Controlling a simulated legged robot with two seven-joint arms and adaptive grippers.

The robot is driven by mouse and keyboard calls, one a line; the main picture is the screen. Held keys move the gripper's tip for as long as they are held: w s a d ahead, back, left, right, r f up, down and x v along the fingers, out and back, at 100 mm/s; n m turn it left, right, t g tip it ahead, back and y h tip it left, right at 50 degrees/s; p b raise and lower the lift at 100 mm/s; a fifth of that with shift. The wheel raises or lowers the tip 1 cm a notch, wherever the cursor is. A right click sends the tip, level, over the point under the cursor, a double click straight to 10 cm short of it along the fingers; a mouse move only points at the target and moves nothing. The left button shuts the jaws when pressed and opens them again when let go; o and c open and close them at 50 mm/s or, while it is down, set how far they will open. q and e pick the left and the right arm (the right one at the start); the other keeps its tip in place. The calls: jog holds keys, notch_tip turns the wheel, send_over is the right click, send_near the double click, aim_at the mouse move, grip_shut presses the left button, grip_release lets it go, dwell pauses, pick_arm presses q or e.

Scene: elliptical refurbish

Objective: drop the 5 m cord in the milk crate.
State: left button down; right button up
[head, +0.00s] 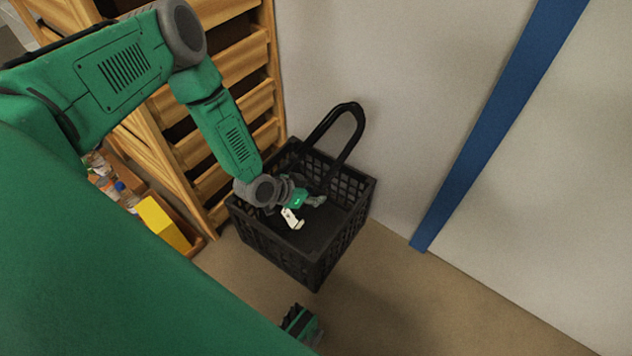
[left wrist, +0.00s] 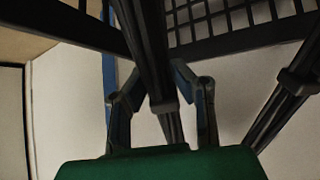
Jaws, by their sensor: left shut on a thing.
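The milk crate (head: 283,254) is a black lattice-walled box standing on the floor. My left gripper (head: 315,201) reaches into the crate's open top from the left. The 5 m cord (head: 351,140) looks like a long black loop, tied at places. It rises from near the gripper, its top bend above the crate's far rim. In the left wrist view one strand of the cord (left wrist: 157,75) runs between my left fingers, and the other strand passes at right. The crate's rim (left wrist: 240,42) crosses the top there.
A wooden unit (head: 225,60) with several slatted drawers stands beside the crate at left. A low bin with a yellow box (head: 162,222) sits before it. A pale wall (head: 400,70) with a blue post (head: 470,170) rises behind. Floor at lower right (head: 450,310) is clear.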

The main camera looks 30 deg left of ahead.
pick_arm(q)
notch_tip(320, 180, down, 14)
dwell(1.3)
jog(key=c, duration=1.3)
grip_release()
jog(key=shift+s+f, duration=0.1)
jog(key=shift+f, duration=0.05)
jog(key=r+g+p, duration=0.1)
jog(key=g+y+p, duration=0.1)
jog(key=s+r+g+y+p, duration=0.1)
jog(key=shift+s+a+r+g, duration=0.1)
jog(key=shift+a+r+g, duration=0.25)
jog(key=shift+g, duration=0.05)
